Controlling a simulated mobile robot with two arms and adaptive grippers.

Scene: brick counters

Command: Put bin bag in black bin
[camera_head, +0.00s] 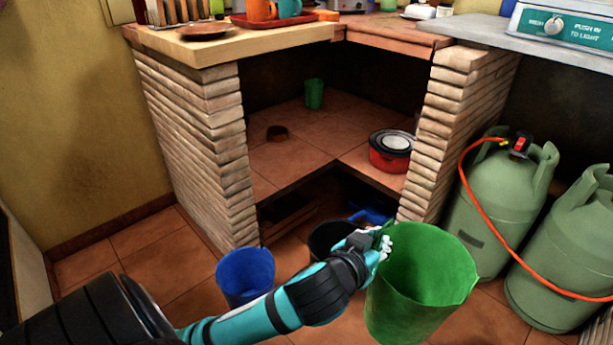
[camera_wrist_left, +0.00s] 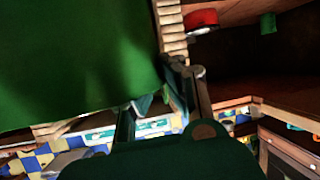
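A green, open-topped, bucket-shaped bin bag (camera_head: 425,265) with an uneven rim stands out large at the right of centre in the head view. Its green side (camera_wrist_left: 75,60) fills the upper left of the left wrist view. My left gripper (camera_head: 381,246) is at the bag's left rim and looks closed on it; the fingertips (camera_wrist_left: 165,88) meet the green edge in the wrist view. The black bin (camera_head: 325,238) is on the floor behind my left forearm, partly hidden by it. My right gripper is not in view.
A blue bin (camera_head: 245,275) stands on the floor left of the black one. Green gas cylinders (camera_head: 495,205) with an orange hose stand at the right. Brick pillars (camera_head: 205,150) flank a tiled shelf with a red pot (camera_head: 390,155). Tiled floor at the left is clear.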

